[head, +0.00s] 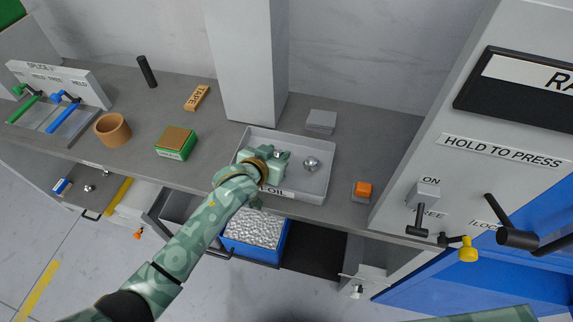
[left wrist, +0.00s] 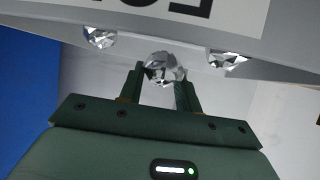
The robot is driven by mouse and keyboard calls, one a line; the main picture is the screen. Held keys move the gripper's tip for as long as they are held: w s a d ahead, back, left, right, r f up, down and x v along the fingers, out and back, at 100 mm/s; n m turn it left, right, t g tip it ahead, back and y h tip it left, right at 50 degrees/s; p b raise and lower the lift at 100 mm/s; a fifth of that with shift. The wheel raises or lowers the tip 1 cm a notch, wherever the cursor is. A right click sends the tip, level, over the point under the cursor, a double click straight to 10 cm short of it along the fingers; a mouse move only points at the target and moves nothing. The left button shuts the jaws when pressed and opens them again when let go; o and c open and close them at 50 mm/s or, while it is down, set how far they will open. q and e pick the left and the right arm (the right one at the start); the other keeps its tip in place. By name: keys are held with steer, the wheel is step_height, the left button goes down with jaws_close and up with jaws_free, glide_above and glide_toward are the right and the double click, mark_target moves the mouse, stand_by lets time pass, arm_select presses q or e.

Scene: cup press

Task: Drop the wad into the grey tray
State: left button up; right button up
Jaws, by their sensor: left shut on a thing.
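The grey tray (head: 322,190) stands on the counter, with a front label whose readable end is "OIL". A shiny silver foil wad (head: 311,163) lies inside it on the right. My left gripper (head: 280,157) is over the tray's left part, shut on another silver wad. In the left wrist view the held wad (left wrist: 163,69) sits between the two dark green fingers (left wrist: 160,88). Two more shiny wads show there, one at left (left wrist: 100,37) and one at right (left wrist: 227,60). How high the held wad is above the tray floor I cannot tell. My right gripper is out of view.
A blue bin (head: 236,246) of silver material sits below the counter's front edge. An orange button block (head: 363,189) and a grey block (head: 321,121) flank the tray. A green box (head: 175,150) and brown cup (head: 112,129) stand left. A grey column (head: 247,60) rises behind.

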arm_select(q)
steer(key=o, duration=0.9)
steer(key=shift+o, duration=0.6)
steer(key=shift+s, duration=0.1)
steer(key=shift+s+a+r+p, duration=0.2)
steer(key=shift+s+r+p, duration=0.05)
steer(key=shift+p, duration=0.15)
steer(key=p+v, duration=0.6)
steer(key=v, duration=0.9)
steer(key=shift+s, duration=0.25)
